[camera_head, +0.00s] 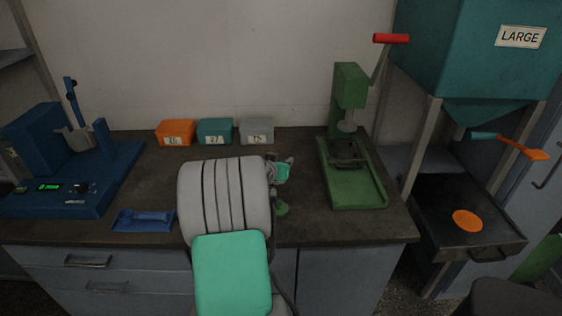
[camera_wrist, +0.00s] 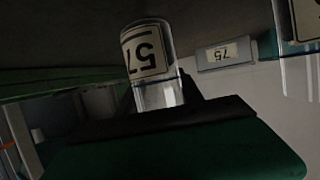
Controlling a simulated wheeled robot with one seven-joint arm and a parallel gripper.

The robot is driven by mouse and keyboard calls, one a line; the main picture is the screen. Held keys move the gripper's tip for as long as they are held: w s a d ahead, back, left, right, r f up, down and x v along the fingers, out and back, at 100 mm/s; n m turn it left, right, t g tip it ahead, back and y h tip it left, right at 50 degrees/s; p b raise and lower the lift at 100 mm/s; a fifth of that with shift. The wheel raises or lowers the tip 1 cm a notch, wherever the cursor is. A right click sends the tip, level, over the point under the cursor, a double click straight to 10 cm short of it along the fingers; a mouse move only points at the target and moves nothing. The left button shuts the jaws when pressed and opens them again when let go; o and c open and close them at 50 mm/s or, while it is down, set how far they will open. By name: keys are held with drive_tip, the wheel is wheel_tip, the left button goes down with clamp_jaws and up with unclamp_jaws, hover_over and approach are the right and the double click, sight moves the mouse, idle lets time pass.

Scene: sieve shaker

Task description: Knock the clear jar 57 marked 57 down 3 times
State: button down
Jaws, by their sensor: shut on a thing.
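The clear jar marked 57 (camera_wrist: 148,62) is in the wrist view, with its white label upside down in that picture. My gripper (camera_wrist: 165,108) is shut on the jar; a dark pad and a broad green finger cross the foreground. In the head view, green parts of my gripper (camera_head: 282,185) show over the counter, just right of my grey arm. The jar cannot be made out clearly there. Whether it touches the counter is hard to tell.
Orange (camera_head: 175,132), teal (camera_head: 214,132) and grey (camera_head: 256,131) boxes stand along the wall. A green press (camera_head: 350,185) is to the right and a blue device (camera_head: 70,170) to the left. A blue scoop (camera_head: 145,219) lies in front. Another clear jar (camera_wrist: 300,70) shows in the wrist view.

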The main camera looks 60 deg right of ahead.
drive_tip(key=shift+s+a+f, duration=0.15)
drive_tip(key=shift+a+f, duration=0.1)
drive_tip(key=shift+f, duration=0.55)
drive_tip(key=c, duration=1.2)
unclamp_jaws()
drive_tip(key=o, duration=0.5)
drive_tip(key=shift+d+r, duration=0.15)
drive_tip(key=shift+r, duration=0.2)
drive_tip(key=v, duration=0.7)
drive_tip(key=shift+a+r, duration=0.2)
drive_tip(key=shift+a, duration=0.2)
